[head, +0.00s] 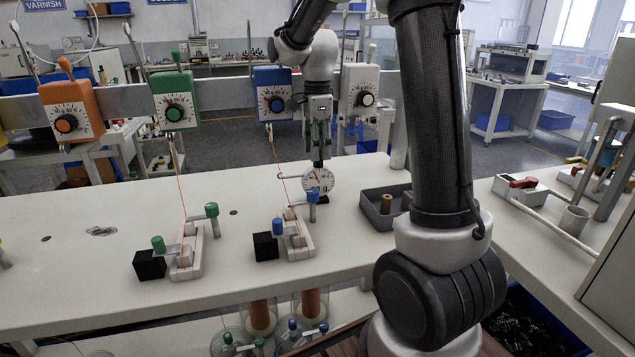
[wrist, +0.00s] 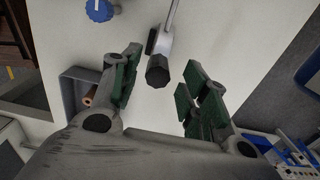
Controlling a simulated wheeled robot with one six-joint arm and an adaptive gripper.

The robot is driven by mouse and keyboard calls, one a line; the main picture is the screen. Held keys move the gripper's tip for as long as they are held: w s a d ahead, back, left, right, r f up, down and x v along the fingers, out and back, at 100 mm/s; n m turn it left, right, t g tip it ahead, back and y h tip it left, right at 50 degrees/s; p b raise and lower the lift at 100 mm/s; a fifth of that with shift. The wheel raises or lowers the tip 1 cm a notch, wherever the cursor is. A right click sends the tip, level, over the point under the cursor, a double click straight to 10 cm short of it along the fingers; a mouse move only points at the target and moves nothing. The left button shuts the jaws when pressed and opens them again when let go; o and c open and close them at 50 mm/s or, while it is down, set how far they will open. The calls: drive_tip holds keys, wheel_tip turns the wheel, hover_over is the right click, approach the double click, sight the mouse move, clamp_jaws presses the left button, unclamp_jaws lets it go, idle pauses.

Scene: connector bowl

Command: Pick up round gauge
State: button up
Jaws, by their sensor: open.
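The round gauge (head: 319,180) has a white dial face with dark markings and stands upright on the white bench in the head view. My gripper (head: 318,158) hangs straight down just above it, fingers pointing at the bench. In the wrist view my gripper (wrist: 160,92) is open, with its green-padded fingers apart. A dark faceted knob with a pale body and thin stem (wrist: 158,70), seemingly the gauge from above, lies between and slightly beyond the fingers. I cannot tell whether any finger touches it.
A grey tray (head: 368,211) with a copper-coloured cylinder (head: 386,204) stands right of the gauge. A white fixture with blue knobs (head: 299,240) and a black block (head: 265,246) are in front. Orange, green (head: 175,101), blue and white dial boxes hang on the rail behind.

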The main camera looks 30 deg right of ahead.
sight(318, 172)
wheel_tip(318, 172, down, 7)
drive_tip(key=shift+s+f, duration=0.1)
drive_tip(key=shift+f, duration=0.1)
clamp_jaws()
